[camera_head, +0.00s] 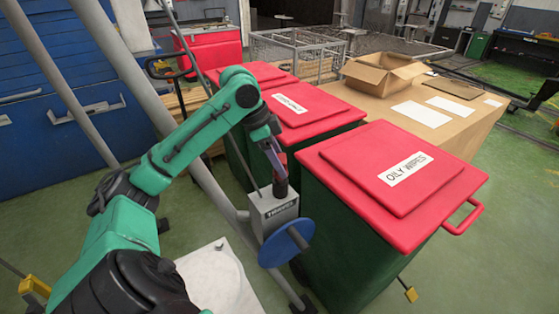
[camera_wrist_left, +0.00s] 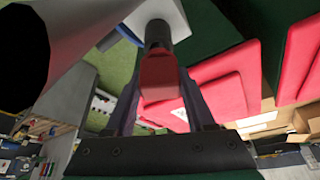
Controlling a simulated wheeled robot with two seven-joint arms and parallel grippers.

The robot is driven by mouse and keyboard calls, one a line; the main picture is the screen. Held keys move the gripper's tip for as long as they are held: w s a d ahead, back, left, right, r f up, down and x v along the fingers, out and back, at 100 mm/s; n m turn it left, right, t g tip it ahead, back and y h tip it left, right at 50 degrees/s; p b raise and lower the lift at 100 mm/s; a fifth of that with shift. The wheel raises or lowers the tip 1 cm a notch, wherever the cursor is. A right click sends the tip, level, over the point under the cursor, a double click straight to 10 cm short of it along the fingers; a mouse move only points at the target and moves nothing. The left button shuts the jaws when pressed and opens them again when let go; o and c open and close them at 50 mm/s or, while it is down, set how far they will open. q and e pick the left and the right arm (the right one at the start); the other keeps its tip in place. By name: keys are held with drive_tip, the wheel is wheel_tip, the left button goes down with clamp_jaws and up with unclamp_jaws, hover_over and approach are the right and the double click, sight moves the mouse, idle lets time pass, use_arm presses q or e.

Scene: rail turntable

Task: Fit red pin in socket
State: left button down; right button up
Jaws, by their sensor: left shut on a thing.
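The red pin (camera_wrist_left: 158,76) has a red block-shaped head and a dark round shaft. My left gripper (camera_head: 276,162) is shut on the red head, one finger on each side in the left wrist view (camera_wrist_left: 155,105). In the head view the pin (camera_head: 280,180) hangs upright over the grey box (camera_head: 274,212), which has a label on its front and a blue disc (camera_head: 286,243) below. The shaft's lower end meets the box top (camera_wrist_left: 150,12) in both views. The socket opening is hidden, so I cannot tell how deep the shaft sits. My right gripper is out of view.
Green bins with red lids (camera_head: 400,180) stand close to the right of the box. A grey slanted post (camera_head: 215,185) stands close to its left. Behind, a table (camera_head: 455,135) holds an open carton (camera_head: 383,72) and white sheets. Blue drawers (camera_head: 50,110) stand at left.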

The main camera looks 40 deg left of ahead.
use_arm(q)
drive_tip(key=shift+f+b, duration=0.7)
drive_tip(key=shift+f, duration=0.3)
drive_tip(key=shift+c, duration=0.8)
unclamp_jaws()
drive_tip(key=shift+r, duration=0.1)
drive_tip(key=shift+s+a+r, duration=0.1)
drive_tip(key=shift+a+r, duration=0.05)
drive_tip(key=shift+r, duration=0.2)
drive_tip(key=p+v, duration=0.2)
drive_tip(key=v, duration=1.1)
drive_tip(key=shift+r, duration=0.35)
